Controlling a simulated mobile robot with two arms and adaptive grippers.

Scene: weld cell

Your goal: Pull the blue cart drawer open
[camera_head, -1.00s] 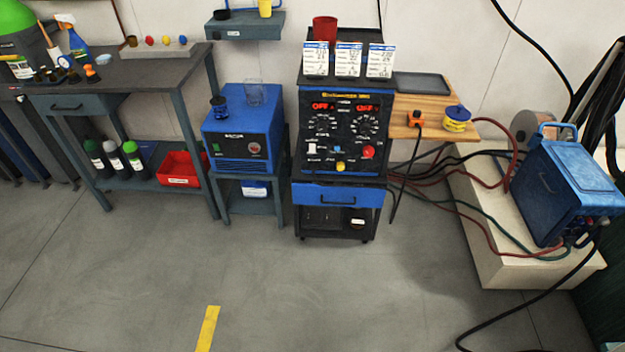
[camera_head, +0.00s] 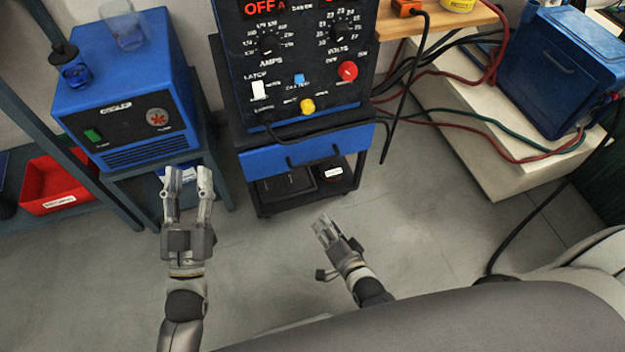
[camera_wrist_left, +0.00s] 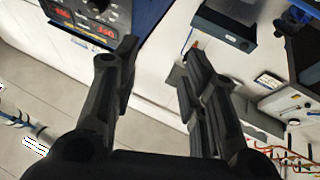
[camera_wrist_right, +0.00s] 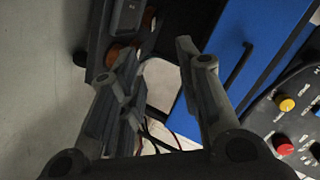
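The blue cart drawer (camera_head: 268,161) is under the black welder panel in the head view and looks shut. Its dark bar handle (camera_head: 314,156) runs across the front. In the right wrist view the blue drawer front (camera_wrist_right: 218,58) and its dark handle (camera_wrist_right: 240,63) show close up, to the right of the fingers. My right gripper (camera_head: 322,228) is open and empty, in front of the cart and apart from the handle; its fingers are spread in its wrist view (camera_wrist_right: 156,52). My left gripper (camera_head: 187,178) is open and empty, left of the cart before the blue cooler.
The blue cooler unit (camera_head: 130,115) stands on a stand left of the cart. A black cable hangs across the cart above the drawer. The cart's lower shelf (camera_head: 268,205) is below. Hoses and a blue case (camera_head: 565,70) are at right. Floor before the cart is clear.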

